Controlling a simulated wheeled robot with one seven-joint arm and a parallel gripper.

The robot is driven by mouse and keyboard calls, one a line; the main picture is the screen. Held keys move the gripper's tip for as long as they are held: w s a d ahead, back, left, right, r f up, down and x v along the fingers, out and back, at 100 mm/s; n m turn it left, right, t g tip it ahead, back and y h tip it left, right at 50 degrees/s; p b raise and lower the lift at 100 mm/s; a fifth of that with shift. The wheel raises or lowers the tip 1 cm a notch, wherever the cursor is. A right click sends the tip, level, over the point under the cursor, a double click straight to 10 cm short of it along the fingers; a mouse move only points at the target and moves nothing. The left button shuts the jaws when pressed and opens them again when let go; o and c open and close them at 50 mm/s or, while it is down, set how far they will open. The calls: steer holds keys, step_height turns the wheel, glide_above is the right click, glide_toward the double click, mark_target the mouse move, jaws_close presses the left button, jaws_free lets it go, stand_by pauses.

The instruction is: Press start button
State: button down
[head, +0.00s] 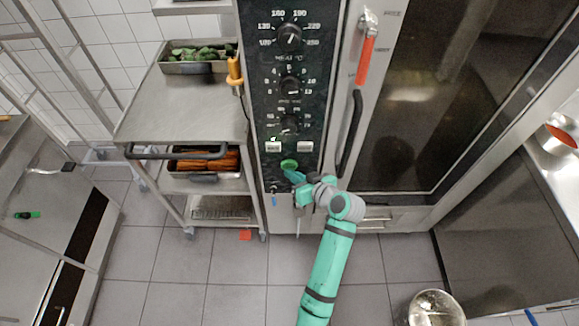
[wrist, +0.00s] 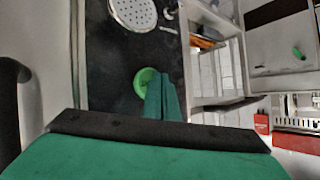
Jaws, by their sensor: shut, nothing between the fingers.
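The green round start button (head: 289,164) sits low on the oven's black control panel (head: 270,95). My gripper (head: 293,176) is shut and empty, its fingertips just below and in front of the button in the head view. In the wrist view, the green button (wrist: 143,82) shows beside the shut green fingers (wrist: 161,95), which cover its right part. I cannot tell whether the fingertips touch it.
Three dials and two small light switches are above the button. A black door handle (head: 351,133) is close on the right. A steel trolley (head: 190,110) with food trays stands to the left. A metal bucket (head: 434,308) is on the floor at the lower right.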

steer(key=shift+w, duration=0.4)
stand_by(0.4)
stand_by(0.4)
steer(key=shift+s, duration=0.85)
steer(key=shift+s, duration=2.5)
